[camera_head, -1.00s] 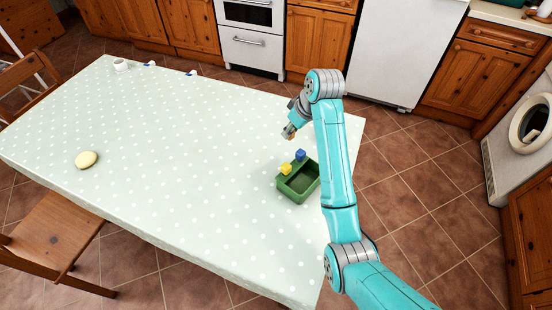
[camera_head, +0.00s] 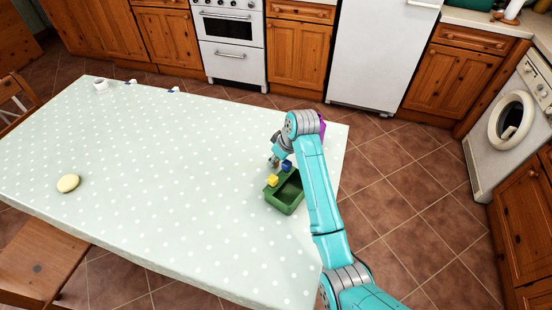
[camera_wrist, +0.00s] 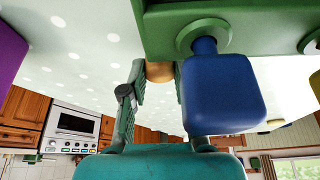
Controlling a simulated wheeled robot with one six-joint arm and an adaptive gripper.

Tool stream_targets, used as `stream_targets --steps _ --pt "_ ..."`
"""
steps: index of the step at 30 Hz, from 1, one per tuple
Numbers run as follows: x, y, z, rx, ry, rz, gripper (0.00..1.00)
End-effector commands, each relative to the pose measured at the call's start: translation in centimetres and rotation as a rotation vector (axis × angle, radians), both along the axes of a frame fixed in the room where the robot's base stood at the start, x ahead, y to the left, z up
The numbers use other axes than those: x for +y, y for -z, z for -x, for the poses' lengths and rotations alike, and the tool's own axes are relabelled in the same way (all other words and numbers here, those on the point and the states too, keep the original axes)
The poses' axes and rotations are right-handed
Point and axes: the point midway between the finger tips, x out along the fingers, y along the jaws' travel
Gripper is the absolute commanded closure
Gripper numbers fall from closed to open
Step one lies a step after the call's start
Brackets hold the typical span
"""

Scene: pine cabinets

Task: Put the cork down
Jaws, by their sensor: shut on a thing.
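The cork (camera_wrist: 159,71) is a small tan-brown round piece between my fingertips in the wrist view. My gripper (camera_wrist: 157,82) is shut on it. In the head view my gripper (camera_head: 274,162) is just beyond the far end of the green box (camera_head: 285,207), above the polka-dot tablecloth. The cork is too small there to make out clearly. In the wrist view the green box (camera_wrist: 230,12) is close beside the cork; I cannot tell whether they touch.
The blue block is very close to my fingers in the wrist view (camera_wrist: 222,98). A purple thing (camera_head: 322,127) is partly behind my arm. The table's left part is largely clear around a pale-yellow oval (camera_head: 68,183).

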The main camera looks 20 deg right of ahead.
Motion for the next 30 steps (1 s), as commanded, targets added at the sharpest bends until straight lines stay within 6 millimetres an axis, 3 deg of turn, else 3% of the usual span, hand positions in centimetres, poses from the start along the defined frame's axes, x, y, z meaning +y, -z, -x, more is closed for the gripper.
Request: stream_targets --steps 3,4,6,7,20,30 --pt "0.0 0.3 0.0 0.0 0.0 0.0 1.0" --pt "0.0 0.3 0.0 0.0 0.0 0.0 0.65" --pt "0.0 0.2 0.0 0.0 0.0 0.0 0.48" --pt "0.0 0.2 0.0 0.0 0.0 0.0 0.45" --pt "-0.2 -0.7 0.2 0.0 0.0 0.0 0.45" --pt "-1.4 -6.6 2.2 -0.004 0.0 0.001 0.45"
